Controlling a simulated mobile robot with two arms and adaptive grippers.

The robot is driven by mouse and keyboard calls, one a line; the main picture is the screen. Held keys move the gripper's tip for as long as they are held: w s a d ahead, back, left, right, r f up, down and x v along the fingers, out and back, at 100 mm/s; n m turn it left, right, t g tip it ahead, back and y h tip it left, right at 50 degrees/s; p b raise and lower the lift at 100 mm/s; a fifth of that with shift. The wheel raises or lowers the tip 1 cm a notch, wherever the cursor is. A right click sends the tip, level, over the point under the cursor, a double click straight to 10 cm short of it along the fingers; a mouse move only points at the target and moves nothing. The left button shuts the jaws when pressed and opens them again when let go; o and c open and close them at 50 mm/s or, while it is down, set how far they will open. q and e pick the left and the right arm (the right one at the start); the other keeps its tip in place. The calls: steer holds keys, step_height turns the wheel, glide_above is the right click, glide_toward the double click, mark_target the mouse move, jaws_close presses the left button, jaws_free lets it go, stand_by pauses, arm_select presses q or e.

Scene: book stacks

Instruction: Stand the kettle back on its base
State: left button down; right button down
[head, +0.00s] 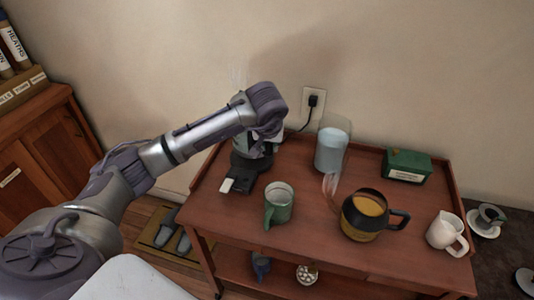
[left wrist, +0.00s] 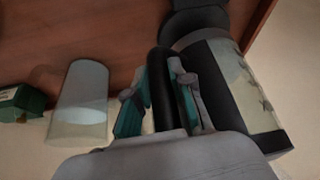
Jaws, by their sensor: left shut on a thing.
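The kettle (left wrist: 235,85) has a pale, star-patterned body with black parts and shows large at the right of the left wrist view. In the head view it stands at the table's back left, mostly hidden by my left gripper (head: 264,138). That gripper, also in the left wrist view (left wrist: 160,100), is shut on the kettle's black handle (left wrist: 163,75). The black base (head: 249,163) shows directly under the kettle in the head view. I cannot tell whether the kettle rests fully on it. My right gripper is out of view.
The wooden table (head: 308,188) also holds a green mug (head: 279,206), a water jug (head: 332,148), a coffee pot (head: 364,216), a cream pitcher (head: 446,231) and a green box (head: 407,166). A black switch-like unit (head: 240,183) lies before the base. A plugged wall socket (head: 313,102) is behind.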

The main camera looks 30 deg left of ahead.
mark_target(267, 153)
arm_select(q)
steer(key=shift+a+f, duration=0.2)
steer(key=shift+a, duration=0.15)
step_height(267, 153, down, 4)
steer(key=shift+r, duration=0.15)
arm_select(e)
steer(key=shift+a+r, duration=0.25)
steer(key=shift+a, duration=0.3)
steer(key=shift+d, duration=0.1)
arm_select(q)
steer(key=c, duration=1)
jaws_free()
steer(key=shift+s, duration=0.1)
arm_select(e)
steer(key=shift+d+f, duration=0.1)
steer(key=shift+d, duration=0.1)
arm_select(q)
steer(key=shift+f, duration=0.2)
steer(key=shift+r, duration=0.1)
